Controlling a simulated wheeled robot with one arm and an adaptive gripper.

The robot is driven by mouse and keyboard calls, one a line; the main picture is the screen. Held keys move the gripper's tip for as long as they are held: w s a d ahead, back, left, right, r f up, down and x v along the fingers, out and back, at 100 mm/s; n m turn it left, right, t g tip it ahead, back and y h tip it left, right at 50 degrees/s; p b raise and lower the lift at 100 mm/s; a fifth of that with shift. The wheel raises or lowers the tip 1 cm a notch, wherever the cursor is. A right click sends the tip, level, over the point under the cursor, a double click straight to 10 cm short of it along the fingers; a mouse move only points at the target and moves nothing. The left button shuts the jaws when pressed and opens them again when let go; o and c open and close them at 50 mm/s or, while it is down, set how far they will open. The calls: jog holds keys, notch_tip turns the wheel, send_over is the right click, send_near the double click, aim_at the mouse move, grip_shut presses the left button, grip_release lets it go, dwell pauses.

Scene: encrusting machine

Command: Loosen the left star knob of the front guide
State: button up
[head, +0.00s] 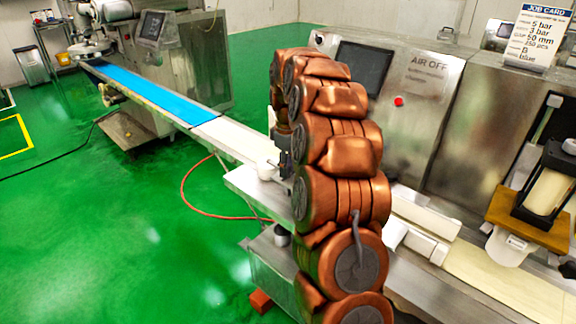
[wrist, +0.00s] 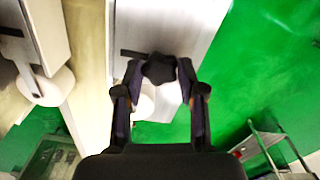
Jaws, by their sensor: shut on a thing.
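In the wrist view a black star knob (wrist: 160,69) sits between the two fingertips of my gripper (wrist: 160,74). The fingers touch it from left and right, and my gripper is shut on it. The knob is against a pale grey guide block (wrist: 190,25) with a dark slot (wrist: 131,53) beside the knob. In the head view my copper arm covers most of this spot. Only a dark part of my gripper (head: 284,140) shows at the arm's left edge, and the knob is hidden there. I cannot tell how tight the knob is.
A white round part (head: 266,168) stands just left of my arm. The conveyor with a blue belt (head: 150,88) runs to the back left. The steel machine with an AIR OFF panel (head: 427,72) stands behind my arm. A red hose (head: 200,205) lies on the open green floor.

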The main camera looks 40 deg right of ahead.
dwell(0.3)
jog(key=o, duration=1.1)
jog(key=shift+o, duration=0.2)
jog(key=shift+r, duration=0.1)
notch_tip(320, 180, up, 12)
dwell(0.7)
